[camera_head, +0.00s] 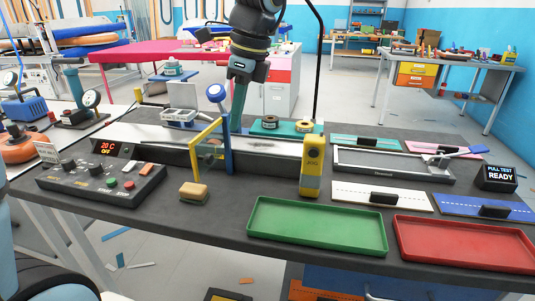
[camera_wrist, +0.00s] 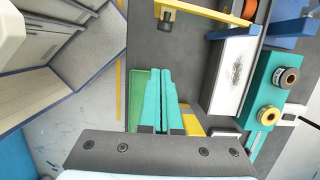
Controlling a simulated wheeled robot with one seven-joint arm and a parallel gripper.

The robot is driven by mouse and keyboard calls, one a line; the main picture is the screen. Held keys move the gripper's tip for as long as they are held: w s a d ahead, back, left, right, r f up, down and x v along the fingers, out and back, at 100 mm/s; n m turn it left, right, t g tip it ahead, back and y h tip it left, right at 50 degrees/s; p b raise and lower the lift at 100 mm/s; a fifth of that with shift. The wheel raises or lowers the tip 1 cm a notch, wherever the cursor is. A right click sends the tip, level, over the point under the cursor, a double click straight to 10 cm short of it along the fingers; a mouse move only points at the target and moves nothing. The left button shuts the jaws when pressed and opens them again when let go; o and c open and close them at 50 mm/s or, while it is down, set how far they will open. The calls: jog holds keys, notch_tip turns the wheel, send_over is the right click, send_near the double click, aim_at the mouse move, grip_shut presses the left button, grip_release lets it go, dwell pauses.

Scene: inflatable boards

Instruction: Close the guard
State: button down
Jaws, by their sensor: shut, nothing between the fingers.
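The guard (camera_head: 207,133) is a yellow frame with a see-through panel. It stands upright beside a blue post (camera_head: 227,150) at the front edge of the long metal-topped machine (camera_head: 275,146), and looks swung out at an angle. My gripper (camera_head: 237,128) points down behind the blue post, over the machine. Its teal fingers (camera_wrist: 160,72) are shut with nothing between them, apart from the yellow bar in the wrist view.
A yellow handheld device (camera_head: 312,166) stands upright right of the guard. Green (camera_head: 318,246) and red (camera_head: 465,262) trays lie at the front right. A teal spool holder (camera_head: 288,128) sits behind.

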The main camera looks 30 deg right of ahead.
jog(key=w+a+p+x, duration=0.1)
jog(key=w+p+x, duration=0.1)
jog(key=x, duration=0.8)
jog(key=shift+a+r+m, duration=0.25)
jog(key=shift+m, duration=0.05)
